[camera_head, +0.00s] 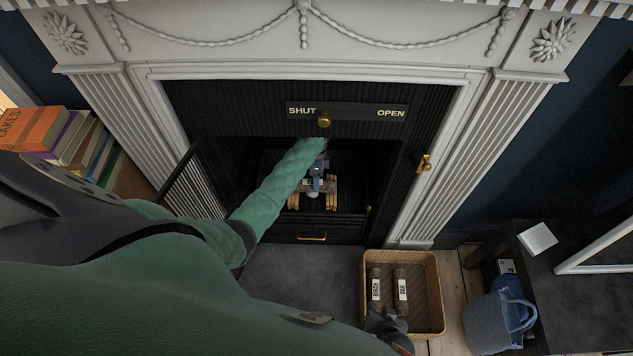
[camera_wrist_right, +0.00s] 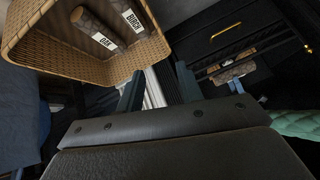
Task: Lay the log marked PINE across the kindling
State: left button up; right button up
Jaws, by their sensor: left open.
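A dark log (camera_head: 307,185) lies crosswise on the pale kindling (camera_head: 331,199) inside the fireplace; its label is not readable. The log also shows in the right wrist view (camera_wrist_right: 233,70). My left gripper (camera_head: 317,184) is open, right at the log's middle, and its fingers partly hide the log. My right gripper (camera_wrist_right: 160,85) is open and empty, close to the wicker basket (camera_wrist_right: 45,70); in the head view it is at the basket's near edge (camera_head: 386,322). The basket holds logs marked BIRCH (camera_head: 376,282) and OAK (camera_head: 401,284).
The fireplace has white side posts (camera_head: 452,150), a brass knob (camera_head: 324,120) between SHUT and OPEN, and an open door (camera_head: 182,180) at left. Books (camera_head: 50,140) stand at left. A blue bucket (camera_head: 498,315) stands right of the basket. The hearth (camera_head: 290,280) is clear.

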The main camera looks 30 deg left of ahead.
pick_arm(q)
jog(key=v, duration=0.9)
jog(key=s+d+r+n+t+h, duration=0.1)
jog(key=s+d+r+n+t, duration=0.25)
jog(key=s+d+t, duration=0.9)
jog(key=s+d+f+n+g, duration=0.1)
jog(key=s+d+f+n, duration=0.2)
jog(key=s+d, duration=0.5)
jog(key=s+d+f+n+g+h, duration=0.1)
jog(key=s+d+f+n, duration=0.3)
jog(key=s, duration=1.2)
jog(key=d+g, duration=0.1)
jog(key=d, duration=0.3)
jog(key=shift+d+f, duration=0.2)
pick_arm(e)
notch_tip(320, 180, up, 2)
jog(key=shift+s+r, duration=0.1)
jog(key=shift+r, duration=0.1)
pick_arm(q)
jog(key=shift+s, duration=0.15)
pick_arm(e)
jog(key=shift+w+r, duration=0.15)
jog(key=shift+w, duration=0.25)
